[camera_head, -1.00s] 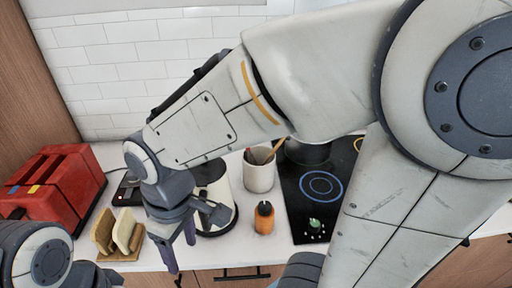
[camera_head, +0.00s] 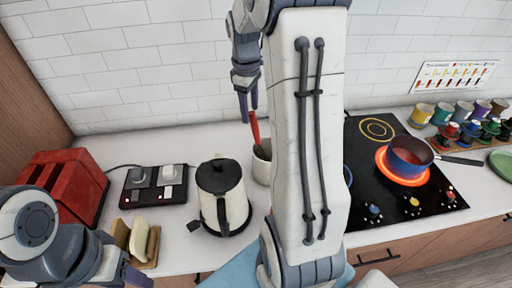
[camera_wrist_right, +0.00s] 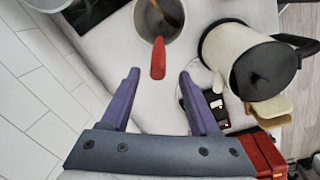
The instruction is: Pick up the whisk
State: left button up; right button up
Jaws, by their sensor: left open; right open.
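A red-handled utensil (camera_head: 255,128) stands tilted in a white crock (camera_head: 262,165) behind my right arm. I cannot tell whether it is the whisk, as its lower end is hidden in the crock. In the right wrist view its red handle (camera_wrist_right: 158,58) points toward the gap between my fingers, and the crock (camera_wrist_right: 181,30) is beyond. My right gripper (camera_head: 248,112) is open and empty just above the handle's end; its fingers (camera_wrist_right: 160,76) are spread either side in the picture. My left gripper (camera_head: 132,276) is at the lower left, partly cut off, near the toast rack.
A kettle (camera_head: 222,197) stands left of the crock. A black switch panel (camera_head: 155,186), red toaster (camera_head: 75,185) and toast rack (camera_head: 150,248) are further left. Right of my arm, a saucepan (camera_head: 408,160) sits on a glowing burner of the cooktop (camera_head: 380,190).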

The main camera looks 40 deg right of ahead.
aim_at(254, 131)
jog(key=f, duration=0.2)
jog(key=d+f, duration=0.1)
jog(key=shift+f+p, duration=0.3)
jog(key=shift+f, duration=0.1)
jog(key=shift+f+p, duration=0.4)
jog(key=shift+f, duration=0.15)
jog(key=f, duration=0.2)
jog(key=f+p, duration=0.1)
jog(key=shift+s+d+f, duration=0.1)
jog(key=shift+d+f, duration=0.1)
jog(key=shift+f, duration=0.15)
jog(key=shift+f+p, duration=0.3)
jog(key=shift+f, duration=0.1)
grip_shut()
